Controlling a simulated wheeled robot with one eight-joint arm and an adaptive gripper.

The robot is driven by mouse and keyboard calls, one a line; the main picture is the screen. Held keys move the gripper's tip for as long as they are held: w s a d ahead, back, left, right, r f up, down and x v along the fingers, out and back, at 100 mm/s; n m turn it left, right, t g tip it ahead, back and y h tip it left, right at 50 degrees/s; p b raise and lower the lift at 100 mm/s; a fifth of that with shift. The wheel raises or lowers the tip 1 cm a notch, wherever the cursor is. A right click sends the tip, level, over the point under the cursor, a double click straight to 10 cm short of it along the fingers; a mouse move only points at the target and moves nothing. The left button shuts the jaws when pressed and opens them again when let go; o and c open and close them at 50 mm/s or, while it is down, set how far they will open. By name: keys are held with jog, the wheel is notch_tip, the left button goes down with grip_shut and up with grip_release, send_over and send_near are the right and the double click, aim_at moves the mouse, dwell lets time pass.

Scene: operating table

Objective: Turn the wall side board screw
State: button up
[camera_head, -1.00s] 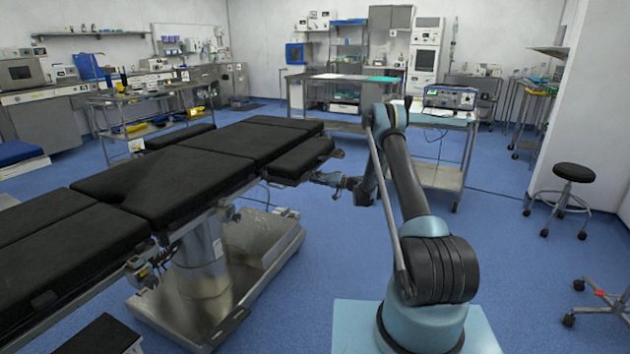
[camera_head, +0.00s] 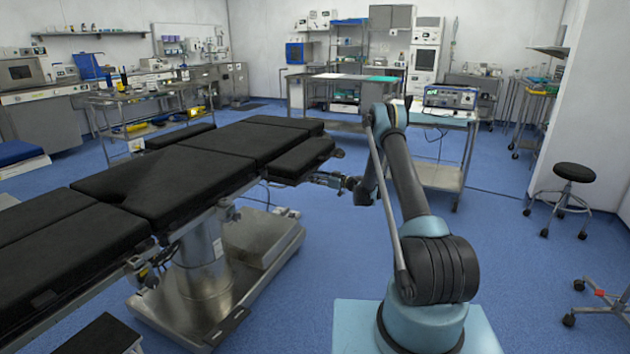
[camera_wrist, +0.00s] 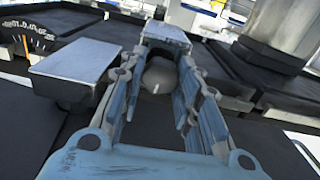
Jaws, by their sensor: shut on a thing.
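The screw shows as a rounded grey knob (camera_wrist: 158,76) in the middle of the wrist view, with a pale mark on its face. My gripper (camera_wrist: 165,68) has one finger on each side of it and is shut on it. The fingers hide the knob's sides, and its shaft is not clear. In the head view my gripper (camera_head: 324,179) is at the right end of the operating table (camera_head: 255,140), just below the black end pad (camera_head: 302,158). The screw is too small to make out there.
Black pads and metal rails lie close on both sides of my gripper, including a pale-topped block (camera_wrist: 75,62) at left. A black stool (camera_head: 573,173) is at right. Blue floor (camera_head: 310,255) is clear between table and base.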

jog(key=shift+n, duration=1)
jog(key=o, duration=1.1)
jog(key=shift+c, duration=0.2)
jog(key=v, duration=1.2)
